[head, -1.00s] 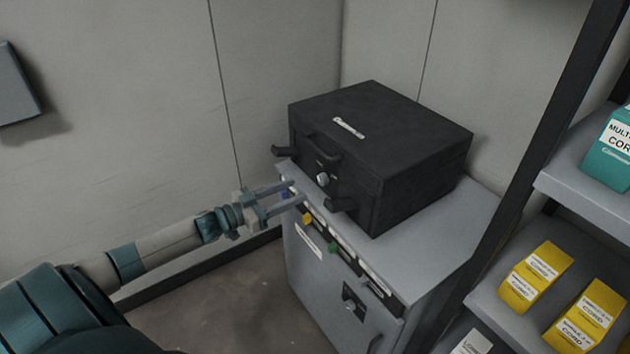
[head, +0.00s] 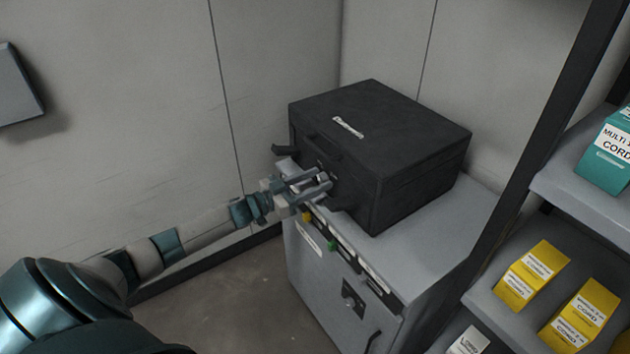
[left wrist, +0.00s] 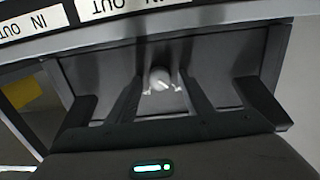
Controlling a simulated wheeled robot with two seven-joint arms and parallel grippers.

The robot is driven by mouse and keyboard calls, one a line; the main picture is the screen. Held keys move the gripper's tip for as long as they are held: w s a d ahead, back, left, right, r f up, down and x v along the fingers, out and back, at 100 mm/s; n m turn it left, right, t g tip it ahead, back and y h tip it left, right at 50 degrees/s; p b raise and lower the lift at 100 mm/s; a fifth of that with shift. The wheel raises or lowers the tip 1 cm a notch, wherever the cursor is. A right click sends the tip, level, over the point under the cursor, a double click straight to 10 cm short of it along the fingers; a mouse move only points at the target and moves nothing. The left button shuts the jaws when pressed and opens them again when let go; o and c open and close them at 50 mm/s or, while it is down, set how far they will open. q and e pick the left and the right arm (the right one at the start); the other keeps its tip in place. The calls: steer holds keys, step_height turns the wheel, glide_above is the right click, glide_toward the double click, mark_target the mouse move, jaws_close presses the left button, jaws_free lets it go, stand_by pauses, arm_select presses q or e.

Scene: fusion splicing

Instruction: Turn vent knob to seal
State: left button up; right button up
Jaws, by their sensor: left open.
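A black box (head: 400,150) with black handles and latches on its front stands on a grey cabinet. Its small light knob is at the middle of the front panel; in the left wrist view the knob (left wrist: 160,77) shows between my fingers, with small white marks beside it. My left gripper (head: 325,181) is open, its two fingers on either side of the knob and close to the panel. I cannot tell whether a finger touches the knob. My right gripper is not in view.
The grey cabinet (head: 460,218) has yellow and green parts and labels along its front edge. A shelf (head: 580,190) with yellow boxes (head: 532,274) and a teal box (head: 607,155) stands at the right. Bare floor lies at the cabinet's left.

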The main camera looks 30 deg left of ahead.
arm_select(q)
steer(key=c, duration=1.1)
steer(key=shift+o, duration=0.2)
